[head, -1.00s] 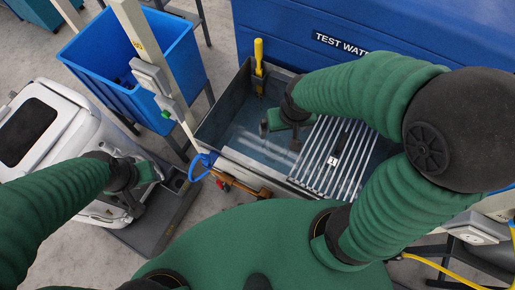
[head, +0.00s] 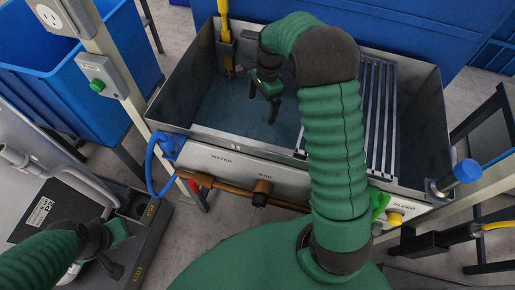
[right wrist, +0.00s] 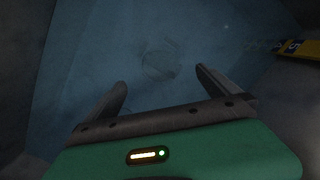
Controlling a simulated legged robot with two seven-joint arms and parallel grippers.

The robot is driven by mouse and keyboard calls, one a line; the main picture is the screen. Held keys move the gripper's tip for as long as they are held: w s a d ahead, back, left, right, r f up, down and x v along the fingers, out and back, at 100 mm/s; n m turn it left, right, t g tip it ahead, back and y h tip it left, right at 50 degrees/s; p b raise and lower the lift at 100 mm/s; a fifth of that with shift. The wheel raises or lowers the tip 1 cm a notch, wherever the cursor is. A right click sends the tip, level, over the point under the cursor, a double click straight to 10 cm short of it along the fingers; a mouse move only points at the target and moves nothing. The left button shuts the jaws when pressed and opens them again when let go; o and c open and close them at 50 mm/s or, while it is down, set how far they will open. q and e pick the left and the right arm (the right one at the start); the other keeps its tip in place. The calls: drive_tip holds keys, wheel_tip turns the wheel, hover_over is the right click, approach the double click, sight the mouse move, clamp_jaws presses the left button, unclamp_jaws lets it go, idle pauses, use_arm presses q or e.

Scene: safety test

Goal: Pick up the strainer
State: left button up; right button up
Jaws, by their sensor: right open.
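A faint round shape (right wrist: 158,62), possibly the strainer, lies on the blue floor of the water tank (head: 425,125) in the right wrist view. It is dim and blurred, and I cannot make it out in the head view. My right gripper (head: 262,102) is inside the left part of the tank, pointing down, open and empty. In the right wrist view its two fingers (right wrist: 161,77) are apart, with the round shape just beyond and between their tips. My left gripper (head: 118,252) is at lower left, away from the tank; its jaws are unclear.
A slatted metal rack (head: 375,115) covers the tank's right part, partly behind my right arm. A yellow-handled tool (head: 224,32) stands at the tank's back left corner. A blue loop (head: 152,165) hangs at the front left corner. A blue bin (head: 120,75) and a post (head: 112,62) stand left.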

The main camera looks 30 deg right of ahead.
drive_tip(key=b, duration=0.2)
hover_over(261, 123)
drive_tip(key=d, duration=0.2)
wheel_tip(261, 123, down, 5)
drive_tip(key=f, duration=0.2)
drive_tip(key=a+f+b, duration=0.1)
drive_tip(key=f, duration=0.2)
drive_tip(key=a+f+b, duration=0.1)
drive_tip(key=f, duration=0.1)
drive_tip(key=shift+a+f, duration=0.15)
drive_tip(key=shift+f, duration=0.15)
drive_tip(key=f+b, duration=0.4)
drive_tip(key=f, duration=0.1)
drive_tip(key=shift+s+d+f, duration=0.2)
drive_tip(key=shift+f, duration=0.05)
drive_tip(key=shift+a, duration=0.1)
drive_tip(key=shift+a+r, duration=0.1)
drive_tip(key=shift+r, duration=0.1)
drive_tip(key=shift+c, duration=0.4)
use_arm(q)
wheel_tip(261, 123, down, 8)
drive_tip(key=d, duration=0.1)
drive_tip(key=shift+d, duration=0.25)
use_arm(e)
drive_tip(key=c, duration=1.3)
